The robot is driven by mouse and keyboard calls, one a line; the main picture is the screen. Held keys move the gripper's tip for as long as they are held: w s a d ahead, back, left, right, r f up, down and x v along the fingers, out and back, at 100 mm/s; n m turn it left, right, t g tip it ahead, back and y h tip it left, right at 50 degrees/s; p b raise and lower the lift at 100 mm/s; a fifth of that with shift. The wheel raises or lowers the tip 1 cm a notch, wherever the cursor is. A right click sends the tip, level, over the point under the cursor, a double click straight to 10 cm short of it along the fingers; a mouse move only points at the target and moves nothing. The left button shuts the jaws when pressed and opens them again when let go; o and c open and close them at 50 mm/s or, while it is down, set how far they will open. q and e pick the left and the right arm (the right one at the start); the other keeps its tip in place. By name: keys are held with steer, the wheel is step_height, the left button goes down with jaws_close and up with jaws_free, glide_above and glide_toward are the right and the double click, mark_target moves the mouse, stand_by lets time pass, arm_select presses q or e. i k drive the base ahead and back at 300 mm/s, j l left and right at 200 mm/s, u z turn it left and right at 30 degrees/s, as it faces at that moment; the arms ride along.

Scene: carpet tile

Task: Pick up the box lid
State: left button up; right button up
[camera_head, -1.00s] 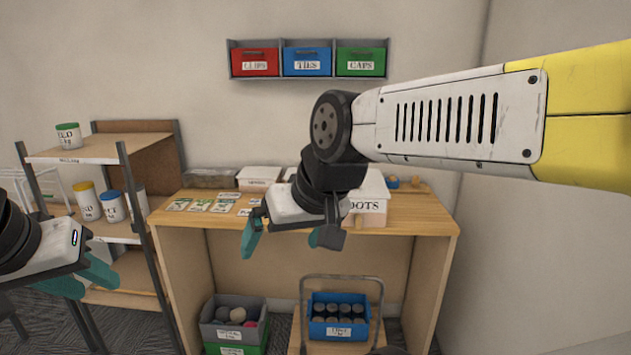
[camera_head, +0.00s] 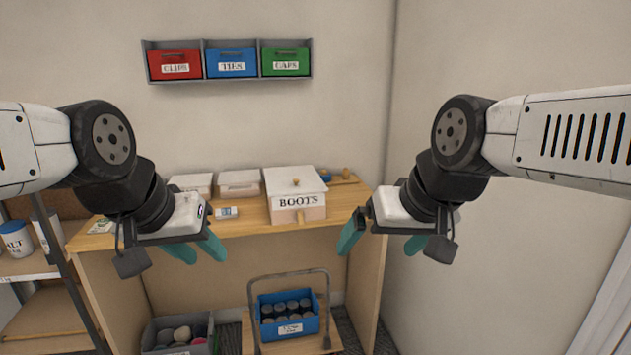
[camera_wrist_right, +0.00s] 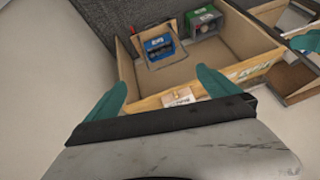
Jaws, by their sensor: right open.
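The white box lid (camera_head: 293,181) with a small tan knob lies on top of the box labelled BOOTS (camera_head: 300,208), at the right part of the wooden bench. My right gripper (camera_head: 382,241) is open and empty, to the right of the box and apart from it. In the right wrist view the labelled box (camera_wrist_right: 179,97) shows small between my two spread teal fingers. My left gripper (camera_head: 200,248) is to the left of the box, with a gap between its teal fingers and nothing between them.
Two white lidded boxes (camera_head: 238,184) stand left of the BOOTS box on the bench (camera_head: 255,222). A small white bottle (camera_head: 227,212) lies near my left gripper. Wall bins (camera_head: 231,64) hang above. A blue crate (camera_head: 287,316) sits low in front. Shelving stands at the left.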

mark_target(281, 180)
steer(key=i+j+z, duration=0.1)
steer(key=i+j, duration=0.3)
steer(key=j, duration=0.25)
steer(key=i+j+z, duration=0.15)
steer(key=j, duration=0.2)
steer(key=i+j, duration=0.2)
steer(key=j, duration=0.15)
steer(key=i+j+z, duration=0.15)
steer(key=j, duration=0.2)
